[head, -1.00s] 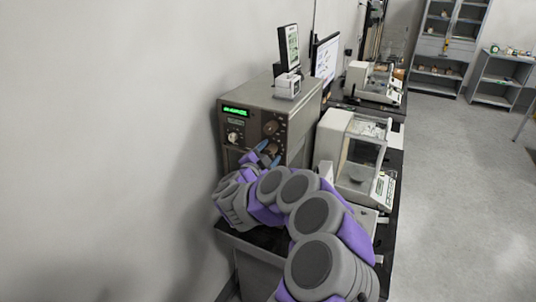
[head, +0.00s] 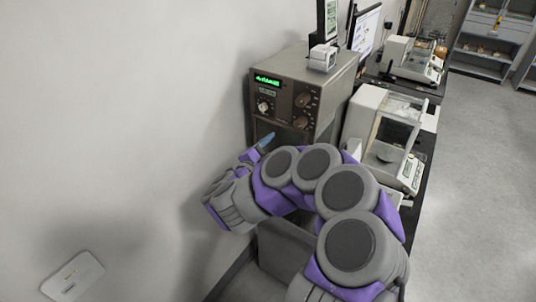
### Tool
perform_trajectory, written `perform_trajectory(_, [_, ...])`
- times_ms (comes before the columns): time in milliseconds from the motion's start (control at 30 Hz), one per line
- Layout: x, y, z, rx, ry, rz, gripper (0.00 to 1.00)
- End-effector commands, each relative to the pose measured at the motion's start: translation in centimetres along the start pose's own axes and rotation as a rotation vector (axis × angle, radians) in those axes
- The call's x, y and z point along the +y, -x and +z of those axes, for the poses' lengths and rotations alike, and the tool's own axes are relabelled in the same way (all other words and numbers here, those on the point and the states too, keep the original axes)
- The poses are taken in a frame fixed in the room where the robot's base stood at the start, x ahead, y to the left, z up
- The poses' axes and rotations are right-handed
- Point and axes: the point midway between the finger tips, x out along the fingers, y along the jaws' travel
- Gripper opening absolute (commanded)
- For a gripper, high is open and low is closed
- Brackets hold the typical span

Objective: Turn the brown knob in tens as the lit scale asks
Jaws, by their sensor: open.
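The lit scale (head: 318,76) is a brown-grey box on the bench with a green lit display (head: 267,80); its digits are too small to read. Two brown knobs sit on its front, an upper one (head: 303,99) and a lower one (head: 301,122). A silver-faced knob (head: 263,106) is below the display. My gripper (head: 266,142) is open in front of the scale, below and left of the lower brown knob and apart from it. Only its blue fingertip part shows clearly; my arm hides the rest and the lower front of the scale.
A white balance with a glass chamber (head: 385,133) stands close to the right of the scale. Another balance (head: 411,60) and a monitor (head: 366,27) stand farther back. A white wall plate (head: 72,277) is at lower left. Open floor (head: 480,190) lies to the right.

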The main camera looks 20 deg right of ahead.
Motion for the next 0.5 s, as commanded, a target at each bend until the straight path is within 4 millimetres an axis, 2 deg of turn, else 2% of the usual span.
perform_trajectory(33, [0.0,0.8,0.1,-0.001,0.002,-0.005,0.61])
perform_trajectory(200, [0.0,2.3,0.2,-0.002,0.002,-0.004,0.61])
perform_trajectory(500, [0.1,3.1,0.0,0.001,0.001,0.000,0.61])
